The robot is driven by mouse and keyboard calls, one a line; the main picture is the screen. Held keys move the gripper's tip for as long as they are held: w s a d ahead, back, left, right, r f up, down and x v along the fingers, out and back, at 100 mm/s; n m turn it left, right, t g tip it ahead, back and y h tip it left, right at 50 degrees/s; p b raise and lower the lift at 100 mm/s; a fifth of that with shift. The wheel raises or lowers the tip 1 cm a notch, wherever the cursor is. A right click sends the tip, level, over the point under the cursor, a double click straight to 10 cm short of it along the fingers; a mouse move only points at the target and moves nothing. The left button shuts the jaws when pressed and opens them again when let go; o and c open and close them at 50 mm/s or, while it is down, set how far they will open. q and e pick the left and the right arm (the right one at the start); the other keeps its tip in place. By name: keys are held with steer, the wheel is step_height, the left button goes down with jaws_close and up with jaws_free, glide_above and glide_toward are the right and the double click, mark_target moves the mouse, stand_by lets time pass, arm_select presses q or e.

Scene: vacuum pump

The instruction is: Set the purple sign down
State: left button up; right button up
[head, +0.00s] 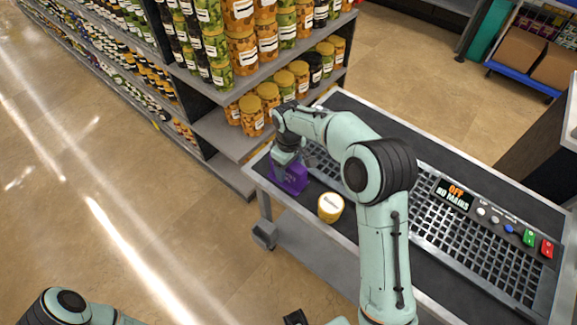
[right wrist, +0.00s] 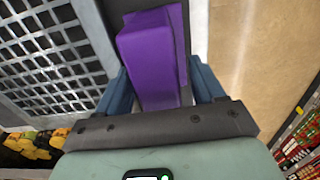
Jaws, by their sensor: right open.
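The purple sign (head: 292,179) stands on the dark strip along the near left corner of the metal table in the head view. My right gripper (head: 284,170) reaches down over it and hides part of it. In the right wrist view the sign (right wrist: 150,55) sits between the two blue fingers of my right gripper (right wrist: 162,85), which are open around it. The sign's base appears to rest on the dark strip, though the contact is not clear.
A metal grid and a control panel reading "OFF NO MAINS" (head: 454,194) lie farther right. Shelves of jars (head: 215,128) stand close behind the gripper. Floor on the left is clear.

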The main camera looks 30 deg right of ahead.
step_height(320, 180, up, 12)
steer(key=shift+f+p, duration=0.1)
steer(key=shift+p, duration=0.6)
arm_select(q)
steer(key=shift+w+r, duration=0.5)
steer(key=shift+r, duration=0.4)
